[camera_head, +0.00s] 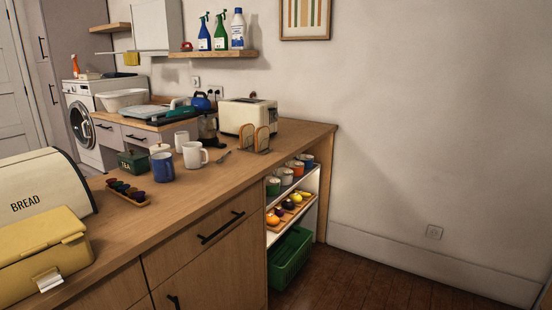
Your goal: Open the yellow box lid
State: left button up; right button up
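The yellow box (48,265) sits at the front left of the wooden counter, cut off by the left edge of the picture. Its yellow lid (40,234) is down on the box. A pale latch or tab (48,280) is on its front face, and a small tan piece (73,238) sits at the lid's right edge. Neither of my grippers shows in the head view.
A cream bread bin (45,190) stands right behind the yellow box. A tray of small dark cups (127,192), a blue mug (162,167), white mugs (193,155) and a toaster (247,116) stand farther along the counter (190,205). The counter just right of the box is bare.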

aim_at(22, 240)
jog(key=u, duration=1.3)
jog(key=k, duration=0.75)
jog(key=z, duration=1.1)
jog(key=i, duration=0.45)
jog(key=u, duration=0.15)
